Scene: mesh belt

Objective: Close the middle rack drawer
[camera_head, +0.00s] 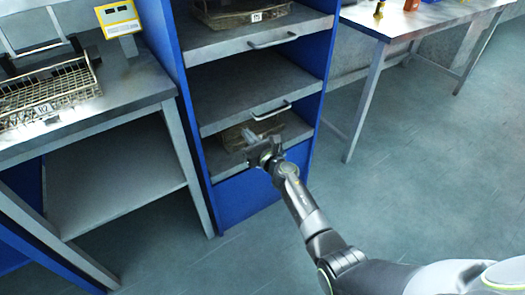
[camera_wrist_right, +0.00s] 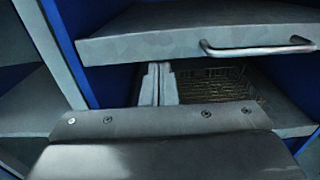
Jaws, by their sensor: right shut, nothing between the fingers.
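The rack (camera_head: 170,75) has blue sides and grey drawers one above another. The middle drawer (camera_head: 235,90) is an empty grey slab with a bar handle (camera_head: 271,111) on its front edge. Its front also shows across the top of the right wrist view (camera_wrist_right: 190,45). I cannot tell exactly how far it stands out from the rack. My right gripper (camera_head: 250,136) is shut and empty, below the middle drawer's front edge and left of its handle. Its closed fingers (camera_wrist_right: 158,84) point into the gap above the bottom shelf. My left gripper is out of view.
A wire basket (camera_head: 236,138) lies on the bottom shelf, behind my right gripper. The upper drawer (camera_head: 225,43) holds another labelled basket (camera_head: 245,14). A bench (camera_head: 125,95) with a wire basket (camera_head: 50,95) stands at left, a table (camera_head: 415,18) at upper right. The right-hand floor is clear.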

